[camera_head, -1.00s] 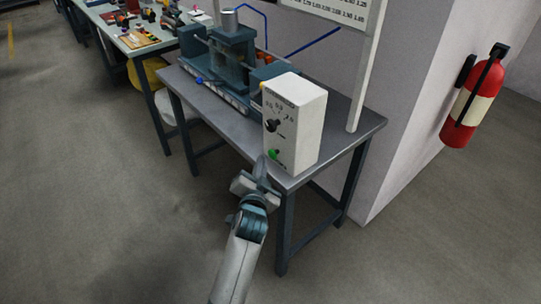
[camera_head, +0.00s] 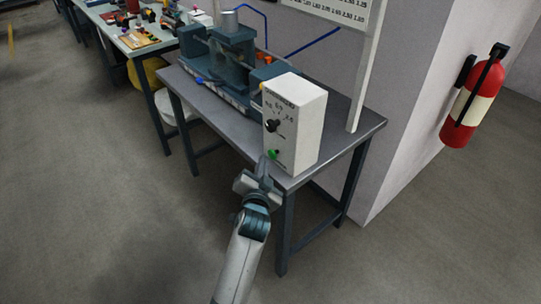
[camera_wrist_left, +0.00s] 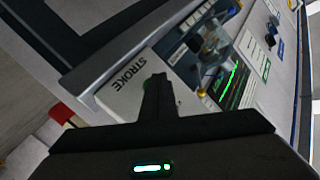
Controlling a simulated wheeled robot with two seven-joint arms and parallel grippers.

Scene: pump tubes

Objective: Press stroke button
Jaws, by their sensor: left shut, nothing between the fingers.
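The white control box (camera_head: 296,125) stands at the front right corner of the metal table. Its front face carries a black knob (camera_head: 272,126) and, below it, a green button (camera_head: 274,154). My left gripper (camera_head: 263,163) is shut and empty, with its fingertips at or just in front of the button's lower left side. In the left wrist view the shut fingers (camera_wrist_left: 155,85) reach to a sliver of green beside the printed word STROKE (camera_wrist_left: 128,72). The fingers hide most of the button there, so I cannot tell whether they touch it. My right gripper is not in view.
The metal table (camera_head: 215,108) also bears a blue-grey pump fixture (camera_head: 232,55) behind the box. A white post (camera_head: 364,75) rises at the table's right. A red fire extinguisher (camera_head: 474,100) hangs on the wall. The floor in front is clear.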

